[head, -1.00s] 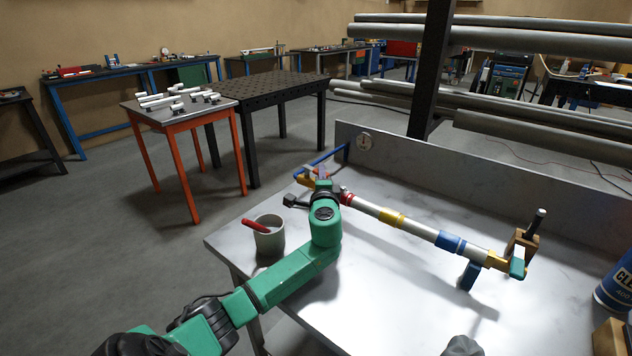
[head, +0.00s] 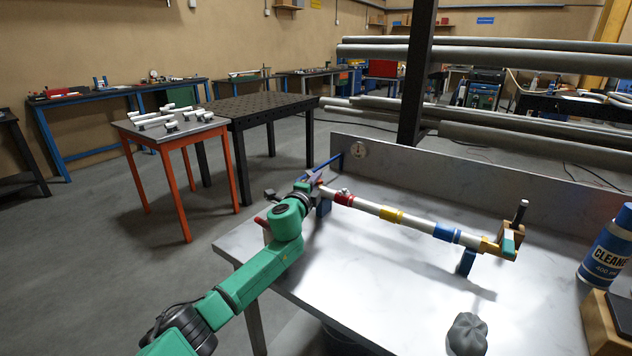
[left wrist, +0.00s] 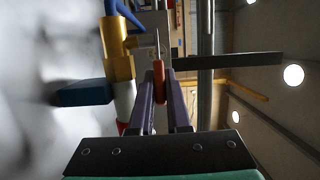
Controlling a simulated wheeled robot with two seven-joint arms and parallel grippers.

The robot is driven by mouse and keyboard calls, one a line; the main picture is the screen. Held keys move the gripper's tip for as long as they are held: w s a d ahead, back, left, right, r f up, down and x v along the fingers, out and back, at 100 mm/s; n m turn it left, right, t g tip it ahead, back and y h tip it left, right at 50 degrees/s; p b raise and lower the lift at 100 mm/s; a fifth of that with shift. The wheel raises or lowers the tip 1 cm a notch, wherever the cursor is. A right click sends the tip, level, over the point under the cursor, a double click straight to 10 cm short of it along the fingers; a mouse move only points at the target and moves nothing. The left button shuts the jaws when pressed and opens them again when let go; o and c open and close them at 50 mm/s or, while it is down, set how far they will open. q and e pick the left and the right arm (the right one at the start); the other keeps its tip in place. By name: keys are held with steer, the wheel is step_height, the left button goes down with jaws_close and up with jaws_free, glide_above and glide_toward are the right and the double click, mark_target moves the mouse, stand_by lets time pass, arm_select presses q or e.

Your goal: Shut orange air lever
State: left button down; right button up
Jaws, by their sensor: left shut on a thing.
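The orange lever handle (left wrist: 158,82) shows in the left wrist view, between the two fingers of my left gripper (left wrist: 163,98). A thin metal strip runs from the handle toward the top of that view. The fingers are shut on the handle. A brass fitting (left wrist: 117,62) with a blue hose is just left of it. In the head view my left gripper (head: 312,180) is at the far left end of the pipe assembly (head: 367,207), where the arm and gripper hide the lever. My right gripper is not in view.
The pipe assembly rests on blue supports on the metal bench (head: 385,285). A teal-handled valve (head: 508,243) is at its right end. A grey lump (head: 467,333), a cleaner can (head: 607,248) and a wooden block (head: 600,322) stand nearer. A red handle (head: 262,221) shows beside my arm.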

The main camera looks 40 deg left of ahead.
arm_select(q)
steer(key=shift+f, duration=0.1)
steer(key=c, duration=1.2)
jaws_free()
steer(key=shift+o, duration=0.2)
steer(key=v, duration=0.7)
steer(key=shift+s, duration=0.2)
steer(key=shift+d, duration=0.15)
